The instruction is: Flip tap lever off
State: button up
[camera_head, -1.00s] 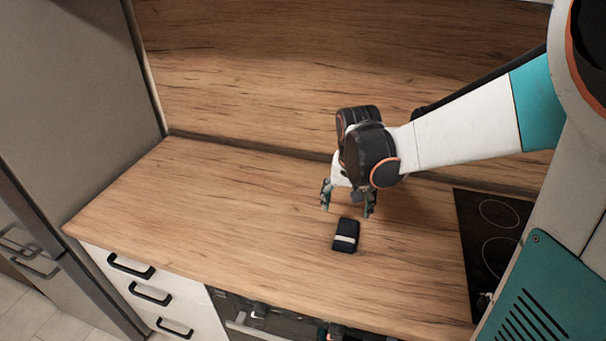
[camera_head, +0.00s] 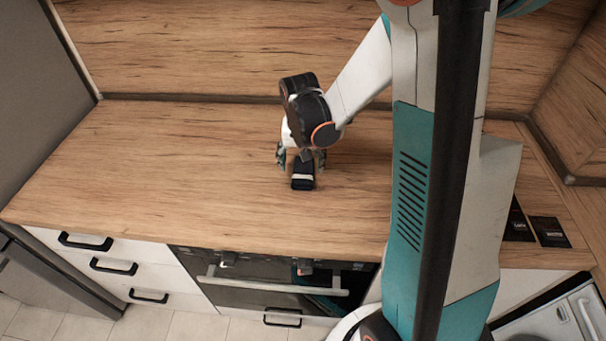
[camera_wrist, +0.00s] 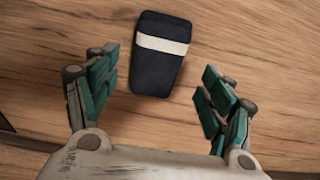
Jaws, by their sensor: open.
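No tap or lever shows in either view. My gripper (camera_head: 301,160) is low over the wooden worktop in the head view, pointing down. In the wrist view my gripper (camera_wrist: 160,95) is open, with its teal fingers spread apart and nothing held. A small dark block with a pale band (camera_head: 303,176) lies on the worktop just at the fingers. In the wrist view the dark block (camera_wrist: 155,70) lies ahead of and between the fingers, apart from both.
The wooden worktop (camera_head: 160,180) is clear to the left. Two dark packets (camera_head: 548,232) lie at its right end. Drawers (camera_head: 112,267) and an oven (camera_head: 260,290) are below its front edge. A wooden splashback (camera_head: 220,45) stands behind. My column hides part of the right side.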

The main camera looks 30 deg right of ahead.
aim_at(303, 168)
jog(key=f, duration=0.1)
jog(key=f+b, duration=0.1)
jog(key=f, duration=0.2)
jog(key=shift+w+d+f+b, duration=0.2)
jog(key=shift+w+d+b, duration=0.1)
jog(key=shift+w+d, duration=0.1)
jog(key=c, duration=1.2)
jog(key=shift+r, duration=0.2)
notch_tip(303, 168, up, 20)
jog(key=p, duration=0.6)
jog(key=shift+s+f, duration=0.1)
jog(key=shift+f, duration=0.05)
